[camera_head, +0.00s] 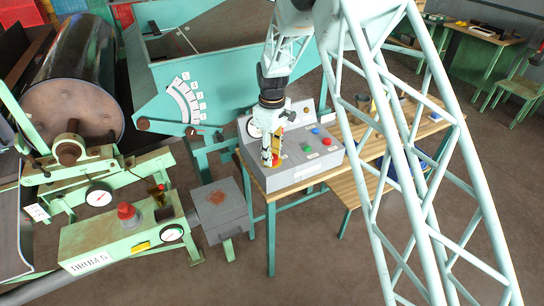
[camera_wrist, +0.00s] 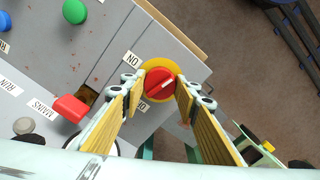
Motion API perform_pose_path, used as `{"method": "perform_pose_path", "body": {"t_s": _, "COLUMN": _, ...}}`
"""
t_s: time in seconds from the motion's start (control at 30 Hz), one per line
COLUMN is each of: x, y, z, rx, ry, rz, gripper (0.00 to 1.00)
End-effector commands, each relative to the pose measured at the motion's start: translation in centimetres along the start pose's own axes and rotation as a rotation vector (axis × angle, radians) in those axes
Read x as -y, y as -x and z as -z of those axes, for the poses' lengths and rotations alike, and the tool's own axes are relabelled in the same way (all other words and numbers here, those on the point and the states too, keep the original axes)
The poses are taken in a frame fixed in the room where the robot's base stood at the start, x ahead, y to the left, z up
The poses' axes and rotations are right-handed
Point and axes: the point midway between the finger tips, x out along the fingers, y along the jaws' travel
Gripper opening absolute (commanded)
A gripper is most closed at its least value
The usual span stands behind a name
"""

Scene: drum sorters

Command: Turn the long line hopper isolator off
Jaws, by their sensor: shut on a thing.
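The isolator is a red rotary knob (camera_wrist: 159,84) on a yellow round plate, with a white line on the knob, seen in the wrist view. It is on the grey control box (camera_head: 313,163), near its edge in the wrist view. My gripper (camera_head: 271,158) points down at the box, and its fingers stand on both sides of the knob, closed on it, in the wrist view (camera_wrist: 161,88). The white line slants up to the right there. A label reading ON, seen upside down, lies beside the plate; another label is partly covered by a finger.
The box also carries a green button (camera_wrist: 74,11), a red button (camera_wrist: 73,12), a red lever switch (camera_wrist: 70,108) and a gauge. It stands on a wooden-topped bench (camera_head: 350,185). A green machine marked DRUM 5 (camera_head: 90,262) stands at left. Open floor lies at front right.

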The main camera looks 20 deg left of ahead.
Motion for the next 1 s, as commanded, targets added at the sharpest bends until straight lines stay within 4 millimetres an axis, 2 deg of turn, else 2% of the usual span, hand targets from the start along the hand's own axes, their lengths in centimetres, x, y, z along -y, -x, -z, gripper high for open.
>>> {"method": "perform_pose_path", "body": {"t_s": 0.3, "x": -0.01, "y": -0.01, "z": -0.01, "rx": 0.000, "ry": 0.117, "rz": 0.000, "gripper": 0.18}}
{"method": "perform_pose_path", "body": {"t_s": 0.8, "x": -0.02, "y": 0.00, "z": -0.01, "rx": 0.000, "ry": 0.135, "rz": 0.000, "gripper": 0.18}}
{"method": "perform_pose_path", "body": {"t_s": 0.83, "x": -0.02, "y": 0.00, "z": -0.01, "rx": 0.000, "ry": 0.135, "rz": 0.000, "gripper": 0.31}}
{"method": "perform_pose_path", "body": {"t_s": 0.93, "x": -0.02, "y": 0.00, "z": -0.01, "rx": 0.000, "ry": 0.134, "rz": 0.000, "gripper": 0.40}}
{"method": "perform_pose_path", "body": {"t_s": 1.0, "x": -0.02, "y": 0.00, "z": 0.00, "rx": 0.000, "ry": 0.134, "rz": 0.000, "gripper": 0.42}}
